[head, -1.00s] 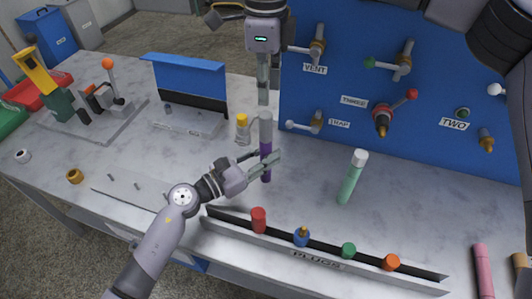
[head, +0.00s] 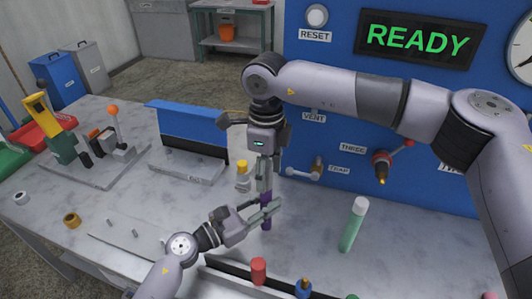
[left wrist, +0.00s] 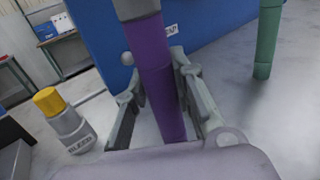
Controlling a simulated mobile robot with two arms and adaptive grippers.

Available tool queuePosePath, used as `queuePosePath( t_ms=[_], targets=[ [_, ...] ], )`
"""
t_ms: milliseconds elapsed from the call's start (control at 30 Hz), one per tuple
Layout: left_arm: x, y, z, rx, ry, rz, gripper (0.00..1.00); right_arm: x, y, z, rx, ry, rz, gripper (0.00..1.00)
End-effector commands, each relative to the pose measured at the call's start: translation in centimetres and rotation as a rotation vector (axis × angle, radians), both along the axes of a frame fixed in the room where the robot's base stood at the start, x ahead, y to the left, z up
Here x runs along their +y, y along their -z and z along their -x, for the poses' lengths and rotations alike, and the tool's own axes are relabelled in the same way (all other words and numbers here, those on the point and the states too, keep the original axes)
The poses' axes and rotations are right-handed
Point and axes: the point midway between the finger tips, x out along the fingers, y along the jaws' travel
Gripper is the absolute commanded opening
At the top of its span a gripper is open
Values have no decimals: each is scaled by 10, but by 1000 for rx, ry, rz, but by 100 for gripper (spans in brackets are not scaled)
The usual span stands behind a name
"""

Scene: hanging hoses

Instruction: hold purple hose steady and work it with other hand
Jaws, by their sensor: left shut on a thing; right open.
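The purple hose (head: 266,224) stands nearly upright above the bench in the head view. In the left wrist view the purple hose (left wrist: 163,85) runs between my left fingers, with a grey section (left wrist: 136,8) at its upper end. My left gripper (head: 270,209) comes from the lower left and is shut on the purple part. My right gripper (head: 264,184) is directly above, pointing down and open, its fingers overlapping the hose's upper end. Whether they touch it, I cannot tell. The right fingers hide most of the grey section in the head view.
A green hose (head: 353,226) with a pale top stands to the right. A yellow-capped bottle (head: 243,177) is close behind on the left. A blue panel (head: 430,190) with valves and a READY display (head: 417,40) rises behind. A plug rack (head: 230,268) lies in front.

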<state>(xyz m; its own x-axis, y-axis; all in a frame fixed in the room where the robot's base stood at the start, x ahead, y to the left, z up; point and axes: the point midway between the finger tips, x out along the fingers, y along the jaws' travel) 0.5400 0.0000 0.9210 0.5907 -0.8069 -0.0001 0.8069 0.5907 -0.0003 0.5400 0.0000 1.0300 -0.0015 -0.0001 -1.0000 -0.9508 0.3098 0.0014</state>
Motion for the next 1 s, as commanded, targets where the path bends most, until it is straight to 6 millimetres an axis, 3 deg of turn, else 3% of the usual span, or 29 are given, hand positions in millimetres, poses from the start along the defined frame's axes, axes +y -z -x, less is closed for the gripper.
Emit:
queuePosePath(
  t_ms=[200,567,1000],
  targets=[
    [0,0,0,-1,-1,-1,0,0,22,0,0,0,0,48],
    [0,0,0,-1,-1,-1,0,0,26,0,-1,0,-1,48],
    [0,0,0,-1,-1,-1,0,0,26,0,-1,0,-1,18]
  ],
)
